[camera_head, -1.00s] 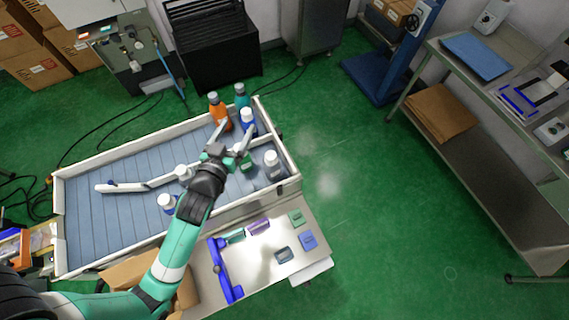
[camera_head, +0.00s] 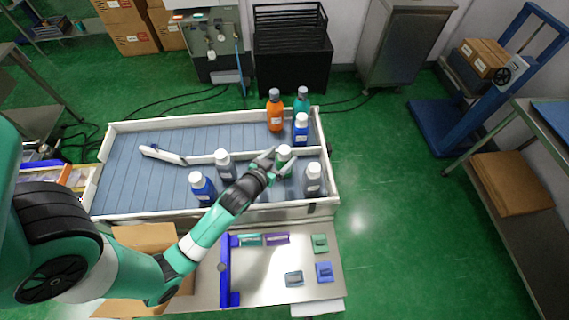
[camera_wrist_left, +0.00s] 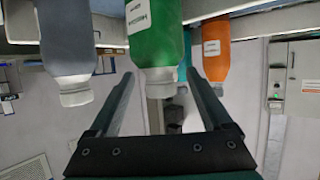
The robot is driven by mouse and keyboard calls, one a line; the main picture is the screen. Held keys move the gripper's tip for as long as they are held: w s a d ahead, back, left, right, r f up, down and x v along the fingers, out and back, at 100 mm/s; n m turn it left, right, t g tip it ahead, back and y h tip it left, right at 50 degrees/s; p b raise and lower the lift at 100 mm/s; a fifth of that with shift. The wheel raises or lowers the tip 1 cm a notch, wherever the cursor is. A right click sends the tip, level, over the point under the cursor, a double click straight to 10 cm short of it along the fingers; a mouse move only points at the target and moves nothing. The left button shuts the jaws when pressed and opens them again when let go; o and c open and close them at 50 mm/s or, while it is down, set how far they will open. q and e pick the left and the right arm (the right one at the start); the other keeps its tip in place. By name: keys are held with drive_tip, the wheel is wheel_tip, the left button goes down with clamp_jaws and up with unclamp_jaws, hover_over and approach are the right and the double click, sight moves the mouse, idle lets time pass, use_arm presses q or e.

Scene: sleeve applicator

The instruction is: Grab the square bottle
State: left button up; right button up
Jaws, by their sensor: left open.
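A green bottle with a white cap (camera_head: 284,154) stands at the right end of the tray, near a divider. It also shows in the left wrist view, upside down, as a green bottle with a white label (camera_wrist_left: 157,32); its sides look flat, though I cannot be sure that it is square. My left gripper (camera_head: 277,163) is open at this bottle. In the left wrist view its two fingers (camera_wrist_left: 160,98) point toward the bottle, one to each side of the cap, with no contact seen. My right gripper is out of view.
Close by stand a grey bottle (camera_head: 313,181), a blue bottle (camera_head: 301,132), an orange bottle (camera_head: 275,114) and a teal bottle (camera_head: 301,104). More bottles stand left of the gripper. The left part of the tray (camera_head: 150,185) is mostly clear.

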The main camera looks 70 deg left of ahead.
use_arm(q)
drive_tip(key=b+x, duration=0.1)
drive_tip(key=x, duration=0.4)
drive_tip(key=shift+w+a, duration=0.1)
drive_tip(key=shift+w, duration=0.05)
clamp_jaws()
drive_tip(key=shift+f, duration=0.1)
